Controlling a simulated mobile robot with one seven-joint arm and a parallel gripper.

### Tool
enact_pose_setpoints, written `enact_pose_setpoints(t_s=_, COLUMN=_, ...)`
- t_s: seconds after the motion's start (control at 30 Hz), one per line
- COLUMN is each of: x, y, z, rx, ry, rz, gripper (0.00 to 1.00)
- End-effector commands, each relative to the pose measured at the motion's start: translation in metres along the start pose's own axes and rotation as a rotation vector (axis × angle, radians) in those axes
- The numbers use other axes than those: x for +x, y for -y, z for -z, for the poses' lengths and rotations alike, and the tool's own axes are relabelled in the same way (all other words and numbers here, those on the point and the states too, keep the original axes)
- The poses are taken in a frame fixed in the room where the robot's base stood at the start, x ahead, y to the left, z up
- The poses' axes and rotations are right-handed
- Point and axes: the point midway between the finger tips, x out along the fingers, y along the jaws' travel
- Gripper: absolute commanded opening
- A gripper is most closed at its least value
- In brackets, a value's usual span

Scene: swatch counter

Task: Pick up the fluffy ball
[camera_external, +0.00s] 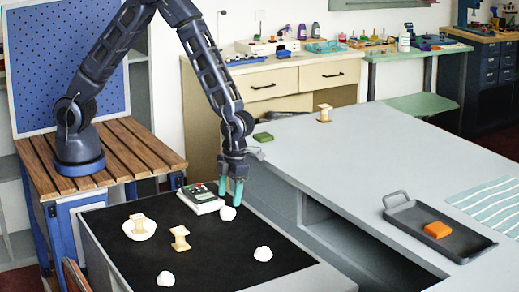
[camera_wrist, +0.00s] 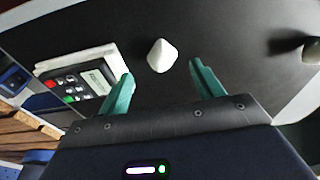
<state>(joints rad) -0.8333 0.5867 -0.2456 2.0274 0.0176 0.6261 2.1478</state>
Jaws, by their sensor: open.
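Several small white lumps lie on the black counter mat; none shows clear fluff, so I cannot tell for sure which is the fluffy ball. One white ball (camera_external: 228,213) lies just below my gripper (camera_external: 230,192). In the wrist view this ball (camera_wrist: 161,56) looks smooth and slightly angular, and sits just beyond the gap between the teal fingertips of my gripper (camera_wrist: 162,76). The fingers are open and empty. Two more white lumps lie nearer the front, one at the right (camera_external: 263,254) and one at the left (camera_external: 166,278).
A calculator on a white pad (camera_external: 201,198) lies close left of my gripper. A wooden spool (camera_external: 180,239) stands on the mat (camera_external: 215,255); another (camera_external: 139,222) stands on a white piece. A grey tray (camera_external: 470,245) holds an orange block (camera_external: 438,230) on the right table.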

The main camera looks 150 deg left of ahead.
Motion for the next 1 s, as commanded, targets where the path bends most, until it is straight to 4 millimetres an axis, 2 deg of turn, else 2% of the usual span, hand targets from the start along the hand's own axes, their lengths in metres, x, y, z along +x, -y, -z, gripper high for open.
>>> enact_pose_setpoints(t_s=0.23, x=0.017, y=0.002, z=0.001, rx=0.000, ry=-0.001, rz=-0.002, gripper=0.66)
enact_pose_setpoints(t_s=0.5, x=0.051, y=0.004, z=0.002, rx=-0.001, ry=-0.001, rz=-0.002, gripper=0.66)
enact_pose_setpoints(t_s=0.77, x=0.055, y=0.004, z=0.002, rx=-0.001, ry=0.001, rz=0.000, gripper=0.66)
enact_pose_setpoints(t_s=1.0, x=0.055, y=0.004, z=0.002, rx=-0.001, ry=0.001, rz=0.000, gripper=0.21)
